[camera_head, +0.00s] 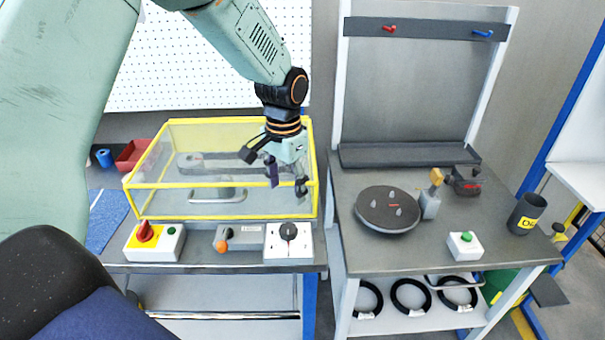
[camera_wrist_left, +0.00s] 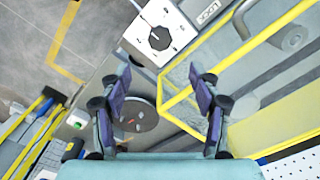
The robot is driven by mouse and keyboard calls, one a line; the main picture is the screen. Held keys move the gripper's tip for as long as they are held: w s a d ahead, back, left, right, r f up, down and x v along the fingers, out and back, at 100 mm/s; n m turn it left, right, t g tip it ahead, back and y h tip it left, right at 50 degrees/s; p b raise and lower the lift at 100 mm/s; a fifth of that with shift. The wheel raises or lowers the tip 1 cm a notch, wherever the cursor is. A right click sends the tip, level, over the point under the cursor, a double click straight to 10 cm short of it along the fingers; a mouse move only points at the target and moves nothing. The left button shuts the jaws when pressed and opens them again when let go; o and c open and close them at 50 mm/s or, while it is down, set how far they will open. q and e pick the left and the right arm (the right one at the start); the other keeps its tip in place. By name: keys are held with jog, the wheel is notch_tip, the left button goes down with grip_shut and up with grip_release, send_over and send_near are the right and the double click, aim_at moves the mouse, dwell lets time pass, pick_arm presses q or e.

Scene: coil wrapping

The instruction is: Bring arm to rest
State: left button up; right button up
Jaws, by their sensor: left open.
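My left gripper (camera_head: 286,178) hangs from its arm, which comes in from the upper left. It is in front of or above the right end of the yellow-framed clear box (camera_head: 225,207); I cannot tell how far apart they are. In the left wrist view its two fingers (camera_wrist_left: 161,108) are spread wide with nothing between them. The white box with a black rotary knob (camera_head: 289,243) stands below the gripper on the bench; it also shows at the top of the left wrist view (camera_wrist_left: 159,37). My right gripper is not in view.
A black round turntable (camera_head: 388,222) with pegs sits on the right table. Black coils (camera_head: 411,296) lie on the lower shelf. A red-and-yellow switch box (camera_head: 154,243) stands left.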

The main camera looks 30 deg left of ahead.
pick_arm(q)
jog(key=s+d+f, duration=0.5)
jog(key=s+f, duration=0.2)
jog(key=f, duration=0.5)
jog(key=s+d+f+n, duration=0.1)
jog(key=s+f, duration=0.2)
jog(key=s, duration=0.6)
jog(key=s+d+f+n, duration=0.1)
jog(key=s+f, duration=0.2)
jog(key=s, duration=0.5)
jog(key=s+d+f+n, duration=0.1)
jog(key=s+f, duration=0.3)
jog(key=s, duration=0.5)
notch_tip(320, 180, down, 19)
jog(key=w+b, duration=0.1)
jog(key=b, duration=1.8)
jog(key=shift+d+f+b, duration=0.2)
jog(key=shift+b, duration=0.2)
jog(key=shift+c, duration=0.3)
